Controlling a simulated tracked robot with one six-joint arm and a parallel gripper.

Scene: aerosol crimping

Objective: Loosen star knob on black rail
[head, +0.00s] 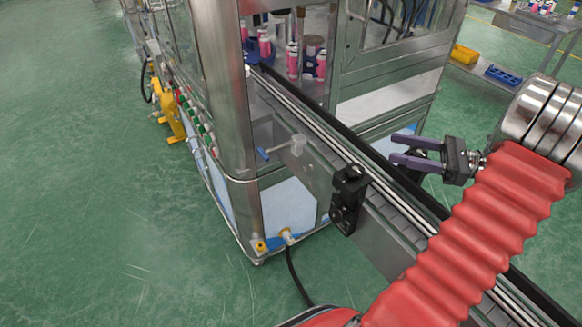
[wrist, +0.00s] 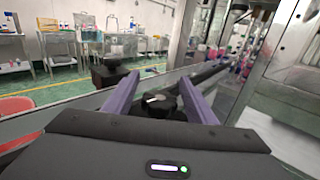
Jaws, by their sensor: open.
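The black star knob (wrist: 160,104), with a pale mark on its top, shows in the wrist view between the two purple fingers of my gripper (wrist: 158,86). Its lower part is hidden by the gripper body. In the head view my gripper (head: 396,149) is open at the right, its fingers pointing left over the far side of the conveyor. The black rail (head: 350,138) runs along that side beneath the fingers. The knob is mostly hidden by the gripper there. I cannot tell whether either finger touches the knob.
A black bracket (head: 347,196) is fixed to the conveyor's near side. A small blue-handled clamp (head: 280,148) sits farther up. Pink bottles (head: 293,62) stand inside the steel machine (head: 228,100) at the conveyor's far end. Green floor (head: 90,200) lies clear at the left.

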